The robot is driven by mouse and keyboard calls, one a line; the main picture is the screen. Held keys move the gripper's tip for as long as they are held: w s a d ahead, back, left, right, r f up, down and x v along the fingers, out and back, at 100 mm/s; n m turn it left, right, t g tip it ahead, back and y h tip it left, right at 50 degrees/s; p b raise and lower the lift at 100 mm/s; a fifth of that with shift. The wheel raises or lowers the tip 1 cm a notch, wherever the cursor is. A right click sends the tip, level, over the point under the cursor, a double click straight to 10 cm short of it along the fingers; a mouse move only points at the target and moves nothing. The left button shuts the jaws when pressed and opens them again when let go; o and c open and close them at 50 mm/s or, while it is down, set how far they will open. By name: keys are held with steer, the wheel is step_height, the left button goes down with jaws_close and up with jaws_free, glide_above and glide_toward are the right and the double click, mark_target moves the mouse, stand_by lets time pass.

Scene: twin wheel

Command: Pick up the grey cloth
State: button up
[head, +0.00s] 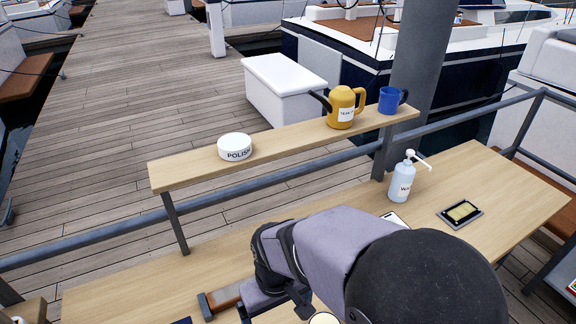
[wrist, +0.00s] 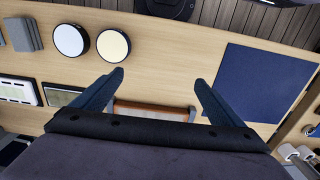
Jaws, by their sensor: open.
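A grey folded item that looks like the grey cloth (wrist: 24,35) lies flat on the wooden worktop (wrist: 175,45), at the upper left of the wrist view. I cannot make it out in the head view, where my arm covers part of the worktop. My gripper (wrist: 160,79) is open, its two dark fingers wide apart with nothing held between them. It is above the worktop, to the right of the grey item in the wrist view and well apart from it.
Two round pale-topped tins (wrist: 70,40) (wrist: 113,46) lie between the grey item and my gripper. A blue square (wrist: 262,82) lies right. A brown-handled thing (wrist: 150,109) is below the fingers. A raised shelf (head: 285,142) holds a polish tin, yellow can and blue mug. A pump bottle (head: 402,181) stands right.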

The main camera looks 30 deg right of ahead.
steer(key=w+d+f+m+h+b, duration=0.1)
steer(key=d+m, duration=0.3)
steer(key=d, duration=0.4)
steer(key=w+d+f+m+h+b, duration=0.1)
steer(key=d+f+m+b, duration=0.2)
steer(key=d, duration=0.6)
steer(key=w+d+f+m+h+b, duration=0.1)
steer(key=d+f+m, duration=0.3)
steer(key=d, duration=0.4)
steer(key=shift+w+d+m+t+b, duration=0.15)
steer(key=shift+m+t+b, duration=0.15)
steer(key=shift+m+b, duration=0.25)
steer(key=shift+s+d+f+m+h+b, duration=0.3)
steer(key=shift+s+d+f+m, duration=0.5)
steer(key=shift+d, duration=1.05)
steer(key=shift+s+d+f+m+h+b, duration=0.15)
steer(key=shift+s+d+f+m+b, duration=0.4)
steer(key=shift+d, duration=1.35)
steer(key=shift+s+d+f+m+h+b, duration=0.1)
steer(key=shift+s+d+f+m+h, duration=0.15)
steer(key=shift+s+d+f+m, duration=1.2)
steer(key=shift+w+d+r+n, duration=0.35)
steer(key=shift+w+d, duration=0.1)
steer(key=shift+w, duration=0.2)
steer(key=shift+f, duration=0.15)
